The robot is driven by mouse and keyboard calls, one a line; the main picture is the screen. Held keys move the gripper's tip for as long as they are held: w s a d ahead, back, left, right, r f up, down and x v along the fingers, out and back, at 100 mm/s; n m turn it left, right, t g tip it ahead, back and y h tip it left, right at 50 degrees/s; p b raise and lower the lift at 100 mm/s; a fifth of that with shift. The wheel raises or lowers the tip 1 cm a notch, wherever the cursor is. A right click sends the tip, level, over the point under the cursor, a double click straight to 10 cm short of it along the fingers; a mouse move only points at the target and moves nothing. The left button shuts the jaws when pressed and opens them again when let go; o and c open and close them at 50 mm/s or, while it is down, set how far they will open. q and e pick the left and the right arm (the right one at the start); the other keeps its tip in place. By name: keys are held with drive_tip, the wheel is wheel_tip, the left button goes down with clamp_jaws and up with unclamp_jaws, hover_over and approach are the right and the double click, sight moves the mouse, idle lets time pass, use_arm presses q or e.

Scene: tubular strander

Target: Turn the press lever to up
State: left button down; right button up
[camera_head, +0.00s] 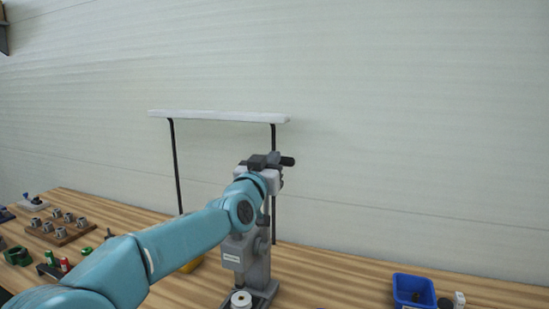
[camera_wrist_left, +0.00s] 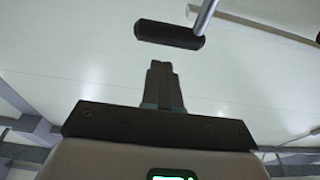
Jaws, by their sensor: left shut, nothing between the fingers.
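The press (camera_head: 254,255) is a grey upright machine on the wooden bench, partly hidden behind my left arm. A black cylindrical grip of the press lever (camera_head: 287,161) shows at the top. In the left wrist view the lever grip (camera_wrist_left: 169,35) lies nearly level on a silver rod that leaves the frame at the top. My left gripper (camera_wrist_left: 161,68) is shut and empty, its fingertips pointing at the grip with a small gap in the picture. In the head view my left gripper (camera_head: 279,180) is near the press top, its fingers hard to make out. My right gripper is not in view.
A white shelf (camera_head: 220,116) on black posts stands behind the press. A white spool (camera_head: 241,299) sits at its base. A blue bin (camera_head: 413,291) stands to the right. A wooden block with metal parts (camera_head: 61,227) lies at the left. The bench between press and bin is mostly clear.

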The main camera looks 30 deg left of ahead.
use_arm(q)
drive_tip(key=shift+w+a+f, duration=0.2)
drive_tip(key=shift+w+f, duration=0.4)
drive_tip(key=shift+w, duration=0.2)
drive_tip(key=p, duration=0.1)
drive_tip(key=w+p, duration=0.1)
drive_tip(key=p, duration=0.1)
drive_tip(key=shift+w+a+r+g, duration=0.2)
drive_tip(key=shift+r+g, duration=0.1)
drive_tip(key=shift+g, duration=0.1)
drive_tip(key=shift+r, duration=0.1)
